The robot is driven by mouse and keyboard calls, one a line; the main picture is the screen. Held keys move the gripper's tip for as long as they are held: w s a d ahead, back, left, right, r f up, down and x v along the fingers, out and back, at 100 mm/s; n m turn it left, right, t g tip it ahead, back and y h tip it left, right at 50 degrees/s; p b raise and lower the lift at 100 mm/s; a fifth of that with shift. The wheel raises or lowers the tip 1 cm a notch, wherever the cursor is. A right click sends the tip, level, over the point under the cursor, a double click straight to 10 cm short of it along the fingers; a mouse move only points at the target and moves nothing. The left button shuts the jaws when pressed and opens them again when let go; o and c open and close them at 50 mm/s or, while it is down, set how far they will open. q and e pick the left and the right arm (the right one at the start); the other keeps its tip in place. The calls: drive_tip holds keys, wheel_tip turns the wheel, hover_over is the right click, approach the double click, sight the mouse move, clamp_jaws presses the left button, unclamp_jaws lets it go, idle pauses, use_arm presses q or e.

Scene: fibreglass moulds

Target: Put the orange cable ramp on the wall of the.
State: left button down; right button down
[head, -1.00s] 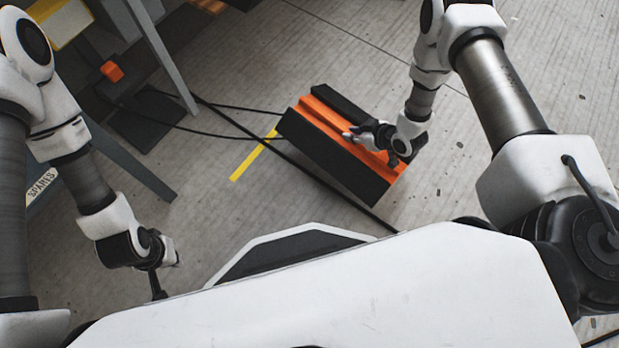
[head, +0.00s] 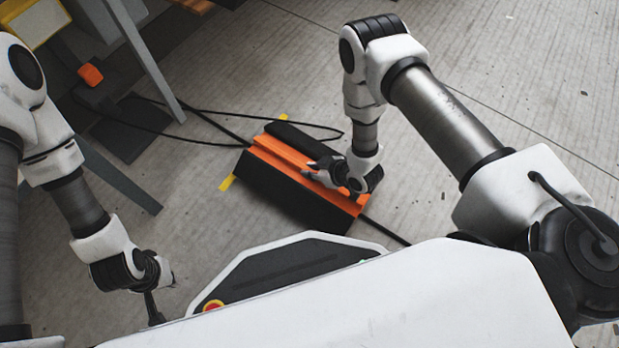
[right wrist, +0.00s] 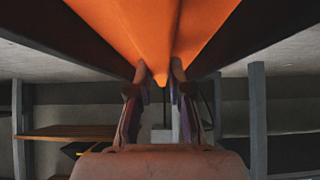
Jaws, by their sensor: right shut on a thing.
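The orange cable ramp (head: 285,160) has an orange middle and black sloping sides. It is over the floor in the middle of the head view, hiding part of a black cable (head: 392,234) and a yellow floor line. I cannot tell if it touches the floor. My right gripper (head: 325,176) is shut on the ramp near its right end. In the right wrist view the ramp's orange ridge (right wrist: 165,35) runs between the two fingers (right wrist: 161,85). My left gripper (head: 155,300) hangs at lower left, away from the ramp; its finger opening is unclear.
A bench with grey legs (head: 150,65) stands at upper left, with a small orange item (head: 90,74) and a yellow box (head: 35,22) near it. Thin black cables (head: 215,143) run from there to the ramp. Floor is clear to the right.

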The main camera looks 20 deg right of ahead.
drive_tip(key=shift+w+a+f, duration=0.1)
drive_tip(key=shift+a+f, duration=0.1)
drive_tip(key=shift+a, duration=0.1)
wheel_tip(320, 180, down, 3)
drive_tip(key=b, duration=0.3)
drive_tip(key=shift+f, duration=0.2)
drive_tip(key=shift+r, duration=0.2)
drive_tip(key=shift+f, duration=0.15)
drive_tip(key=c, duration=1.1)
unclamp_jaws()
